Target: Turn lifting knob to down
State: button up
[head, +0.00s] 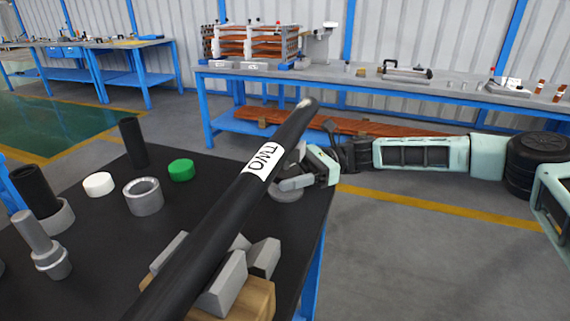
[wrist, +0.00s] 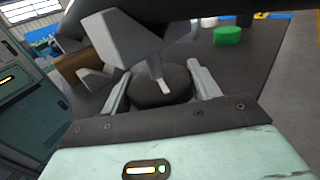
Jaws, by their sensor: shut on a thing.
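The lifting knob (wrist: 162,88) is a dark round disc with a pale pointer mark on its near edge, seen in the wrist view. My gripper (wrist: 160,84) has one finger on each side of it and is shut on it. In the head view my gripper (head: 298,178) reaches in from the right at the table's right edge, just beyond the black tube. A grey round piece (head: 287,195) shows just under the fingers there. The tube and fingers hide much of the knob in the head view, and I cannot read its setting.
The black tube (head: 230,215) labelled TWO lies tilted across grey V-shaped blocks (head: 225,283), close to my gripper. A green cap (head: 181,170), a white cap (head: 99,184) and a metal ring (head: 143,196) stand on the black tabletop (head: 120,262). Open floor lies right.

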jog(key=shift+n+g+h, duration=1)
jog(key=shift+n+g, duration=0.2)
jog(key=shift+g, duration=0.4)
jog(key=o, duration=1)
jog(key=shift+c, duration=0.2)
jog(key=shift+d, duration=0.1)
jog(key=v, duration=1.7)
jog(key=shift+w+b, duration=0.3)
jog(key=shift+b, duration=0.15)
